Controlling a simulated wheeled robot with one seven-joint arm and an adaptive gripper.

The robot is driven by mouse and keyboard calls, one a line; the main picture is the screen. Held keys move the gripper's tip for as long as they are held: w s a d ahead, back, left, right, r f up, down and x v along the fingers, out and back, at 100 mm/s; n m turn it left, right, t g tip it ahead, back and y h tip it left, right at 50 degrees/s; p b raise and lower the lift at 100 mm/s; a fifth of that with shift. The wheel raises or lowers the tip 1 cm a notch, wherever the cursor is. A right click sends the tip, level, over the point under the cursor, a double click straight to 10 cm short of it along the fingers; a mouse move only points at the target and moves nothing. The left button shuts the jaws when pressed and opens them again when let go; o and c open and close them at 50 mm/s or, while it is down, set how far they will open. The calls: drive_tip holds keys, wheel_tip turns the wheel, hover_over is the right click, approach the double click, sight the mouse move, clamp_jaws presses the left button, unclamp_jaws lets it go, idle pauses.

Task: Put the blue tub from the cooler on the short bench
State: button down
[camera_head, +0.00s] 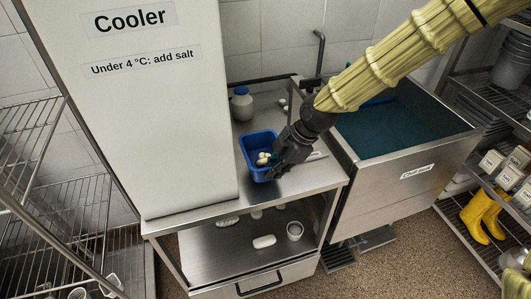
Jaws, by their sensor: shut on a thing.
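The blue tub (257,146) is a small open box with a few pale rounded pieces in it. It is at or just above the steel bench top (300,182), right of the cooler; I cannot tell whether its base touches. My gripper (273,163) is shut on the tub's right side near its front corner, and its fingers hide part of that wall. The cooler (135,125) is a tall pale cabinet labelled "Cooler", standing on the left of the same bench.
A grey jar with a blue lid (242,104) stands behind the tub. A steel sink (400,135) with dark blue-green liquid adjoins the bench on the right. Wire racks flank both sides, with yellow boots (484,218) on the right. The bench's front right top is clear.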

sight(266, 159)
drive_tip(key=w+a, duration=0.1)
drive_tip(key=w, duration=0.1)
drive_tip(key=w+p, duration=0.1)
drive_tip(key=w, duration=0.2)
drive_tip(key=w+a+p, duration=0.1)
drive_tip(key=w, duration=0.2)
drive_tip(key=shift+a+f, duration=0.35)
drive_tip(key=shift+f+p, duration=1)
drive_tip(key=shift+f, duration=0.75)
drive_tip(key=c, duration=1.6)
unclamp_jaws()
drive_tip(key=shift+f, duration=0.1)
drive_tip(key=shift+c, duration=0.2)
drive_tip(key=b+v, duration=0.3)
drive_tip(key=v, duration=0.9)
drive_tip(key=shift+b, duration=0.4)
